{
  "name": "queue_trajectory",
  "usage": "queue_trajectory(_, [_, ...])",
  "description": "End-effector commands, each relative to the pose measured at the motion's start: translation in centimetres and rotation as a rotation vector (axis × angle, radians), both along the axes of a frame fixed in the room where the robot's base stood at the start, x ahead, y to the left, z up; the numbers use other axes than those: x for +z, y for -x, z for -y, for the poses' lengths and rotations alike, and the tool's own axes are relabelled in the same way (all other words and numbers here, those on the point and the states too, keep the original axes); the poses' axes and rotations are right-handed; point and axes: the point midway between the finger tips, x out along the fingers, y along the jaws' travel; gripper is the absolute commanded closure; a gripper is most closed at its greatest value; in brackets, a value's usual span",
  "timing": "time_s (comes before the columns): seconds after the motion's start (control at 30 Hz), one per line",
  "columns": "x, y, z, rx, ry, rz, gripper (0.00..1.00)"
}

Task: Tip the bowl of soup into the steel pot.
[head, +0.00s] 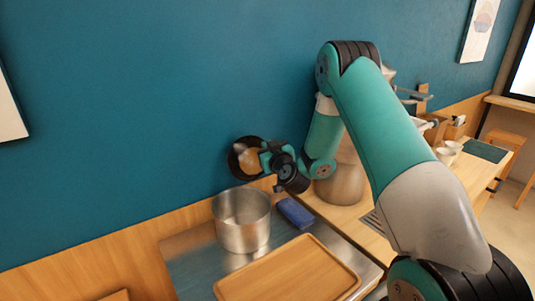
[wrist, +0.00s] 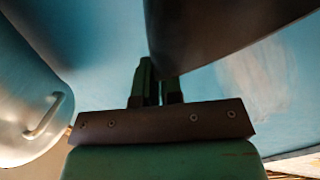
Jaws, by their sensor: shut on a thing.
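The dark bowl (head: 234,164) is up against the backdrop of the blue wall in the head view, tilted so that its inside faces the camera. Brownish soup (head: 250,160) shows inside it. My gripper (head: 266,158) is shut on the bowl's right side. The steel pot (head: 242,228) stands upright below the bowl on the metal counter, and its visible inside looks empty. In the wrist view my gripper's fingers (wrist: 157,88) are close together at the dark bowl (wrist: 215,30). A pale metal vessel with a handle (wrist: 28,110) fills the left edge there; I cannot tell which one it is.
A blue sponge (head: 295,213) lies right of the pot. A wooden tray (head: 290,278) lies in front of it. A larger metal vessel (head: 343,180) stands behind my arm on the wooden counter. Small white bowls (head: 447,155) stand farther right. The blue wall (head: 130,120) is close behind.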

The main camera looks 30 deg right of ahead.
Motion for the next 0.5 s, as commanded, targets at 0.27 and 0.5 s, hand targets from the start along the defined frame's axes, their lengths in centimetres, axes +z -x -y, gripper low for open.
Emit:
queue_trajectory(0.27, [-0.38, 0.26, -0.35, 0.0, 0.027, 0.019, 1.0])
queue_trajectory(0.5, [-0.41, 0.43, -0.66, 0.0, 0.054, 0.036, 1.0])
